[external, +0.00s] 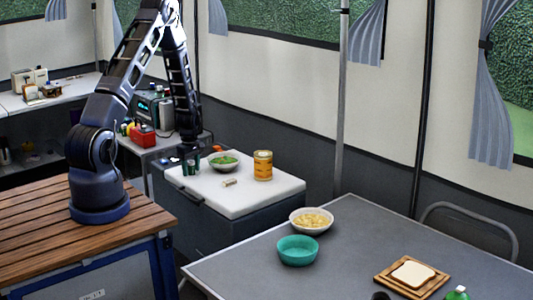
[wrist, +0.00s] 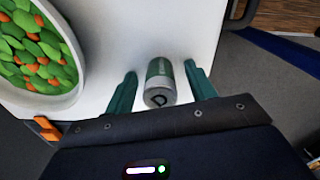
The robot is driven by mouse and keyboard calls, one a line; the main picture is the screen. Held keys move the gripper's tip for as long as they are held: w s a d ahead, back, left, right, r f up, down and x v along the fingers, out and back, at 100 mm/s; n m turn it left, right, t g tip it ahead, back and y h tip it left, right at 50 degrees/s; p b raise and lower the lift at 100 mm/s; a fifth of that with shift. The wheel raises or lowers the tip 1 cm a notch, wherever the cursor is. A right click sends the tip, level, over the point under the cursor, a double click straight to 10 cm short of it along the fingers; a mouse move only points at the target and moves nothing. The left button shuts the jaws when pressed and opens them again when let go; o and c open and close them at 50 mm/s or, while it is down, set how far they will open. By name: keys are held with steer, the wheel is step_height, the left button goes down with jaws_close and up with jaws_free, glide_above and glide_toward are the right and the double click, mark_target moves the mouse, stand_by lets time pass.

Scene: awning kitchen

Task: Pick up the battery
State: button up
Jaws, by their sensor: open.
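The battery (wrist: 158,85) is a green and silver cylinder on the white surface in the wrist view. It sits between the two green fingers of my gripper (wrist: 161,68), with a visible gap on each side. In the external view my gripper (external: 189,167) is low over the left end of the white cooler lid (external: 245,205). It is open, with its fingers around the battery and not closed on it. I cannot make the battery out clearly in the external view.
A bowl of green and orange food (external: 223,161) stands close beside my gripper. A yellow can (external: 263,165) and a small pale cylinder (external: 229,183) are on the lid. A grey table (external: 360,245) holds a teal bowl (external: 298,251) and a white bowl (external: 311,221).

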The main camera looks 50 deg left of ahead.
steer(key=c, duration=1.1)
steer(key=shift+r, duration=0.1)
